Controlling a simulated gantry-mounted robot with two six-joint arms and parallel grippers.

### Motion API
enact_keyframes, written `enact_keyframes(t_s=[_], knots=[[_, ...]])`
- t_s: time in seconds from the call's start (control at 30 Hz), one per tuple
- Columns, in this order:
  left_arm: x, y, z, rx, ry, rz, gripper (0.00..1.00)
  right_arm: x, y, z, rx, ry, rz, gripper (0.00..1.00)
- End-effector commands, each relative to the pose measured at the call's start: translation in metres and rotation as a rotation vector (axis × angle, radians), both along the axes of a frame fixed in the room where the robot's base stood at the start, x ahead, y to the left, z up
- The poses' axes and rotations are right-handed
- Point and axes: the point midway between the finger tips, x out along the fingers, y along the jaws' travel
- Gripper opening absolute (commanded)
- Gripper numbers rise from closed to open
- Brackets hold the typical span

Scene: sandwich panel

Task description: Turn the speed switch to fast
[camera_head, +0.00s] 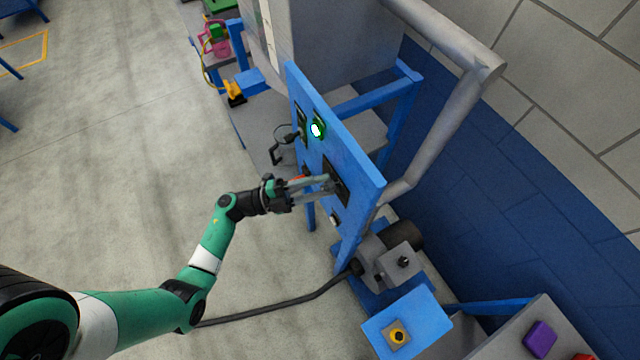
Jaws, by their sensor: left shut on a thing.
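A blue upright panel (352,165) stands right of the middle in the head view. A dark plate (340,184) is on its face, where the speed switch seems to be; the switch itself is mostly hidden by the fingers and its setting cannot be read. My left gripper (328,182) reaches the plate from the left and is shut on the switch's handle there. My right gripper is not in view.
A small light knob (335,220) sits below. A grey motor unit (388,262) and a yellow button on a blue box (397,336) stand lower right.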

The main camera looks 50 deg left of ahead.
Motion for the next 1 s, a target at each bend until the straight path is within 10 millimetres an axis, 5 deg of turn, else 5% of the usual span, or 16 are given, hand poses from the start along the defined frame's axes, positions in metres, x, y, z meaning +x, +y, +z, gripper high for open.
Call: enact_keyframes(t_s=[0.4, 0.43, 0.6, 1.0], knots=[[0.0001, 0.0001, 0.0007, 0.012, -0.004, 0.000, 0.00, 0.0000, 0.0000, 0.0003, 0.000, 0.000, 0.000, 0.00], [0.0001, 0.0001, 0.0007, 0.012, -0.004, 0.000, 0.43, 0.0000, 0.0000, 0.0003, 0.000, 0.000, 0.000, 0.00], [0.0001, 0.0000, 0.0006, 0.011, -0.003, 0.000, 0.71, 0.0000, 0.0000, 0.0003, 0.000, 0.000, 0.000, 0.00], [-0.0003, 0.0002, 0.0002, 0.009, -0.002, 0.000, 0.71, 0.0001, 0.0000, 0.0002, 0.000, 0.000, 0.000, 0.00]])
